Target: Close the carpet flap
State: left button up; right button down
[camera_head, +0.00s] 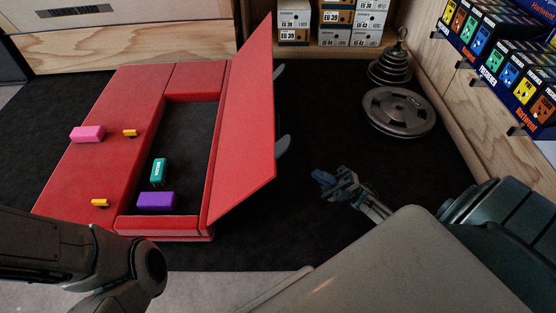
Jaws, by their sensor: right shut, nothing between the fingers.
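The red carpet flap (243,120) stands raised along the right side of the red box-like base (100,140), hinged near its right edge and tilted outward to the right. The recess (192,125) beside it is uncovered and dark inside. My right gripper (324,180) is shut and empty, low over the dark floor to the right of the flap and apart from it. My left arm comes in at the lower left, but its gripper is out of view.
A purple block (156,201) and a teal block (158,172) lie in the recess. A pink block (87,133) and small yellow pieces (130,133) sit on the red top. Weight plates (399,111) lie at the back right. Dark floor (315,130) between flap and plates is clear.

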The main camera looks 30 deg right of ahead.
aim_at(275, 152)
jog(key=b+x, duration=0.3)
jog(key=x, duration=1)
jog(key=shift+a+r, duration=0.15)
jog(key=shift+r, duration=0.05)
